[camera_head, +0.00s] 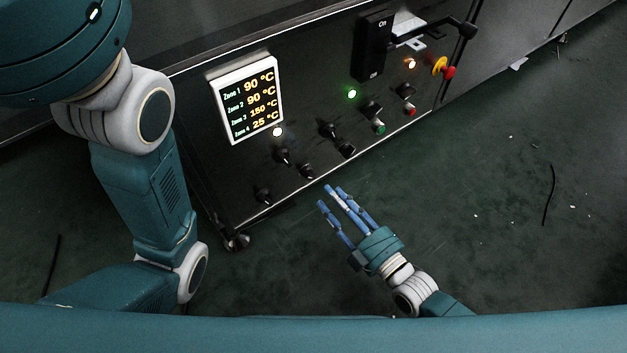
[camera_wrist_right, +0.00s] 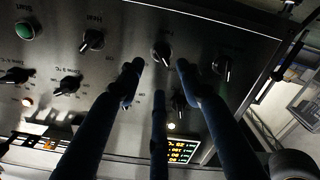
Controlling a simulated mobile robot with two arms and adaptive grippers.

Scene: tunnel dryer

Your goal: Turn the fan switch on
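The dark control panel (camera_head: 240,195) carries several black rotary switches in the head view. The nearer row includes switches at the lower left (camera_head: 263,195), the middle (camera_head: 306,170) and farther right (camera_head: 346,148). In the right wrist view one black switch (camera_wrist_right: 162,53) lies between my fingertips in the picture, and another (camera_wrist_right: 222,65) is to its right. My left gripper is out of view.
A lit temperature display (camera_head: 248,100) is on the panel's left. Right of it are a lit green lamp (camera_head: 352,94), a large black switch box (camera_head: 373,45) and a red-yellow emergency stop (camera_head: 442,67). A black caster (camera_head: 236,241) stands below. Dark floor to the right is mostly clear.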

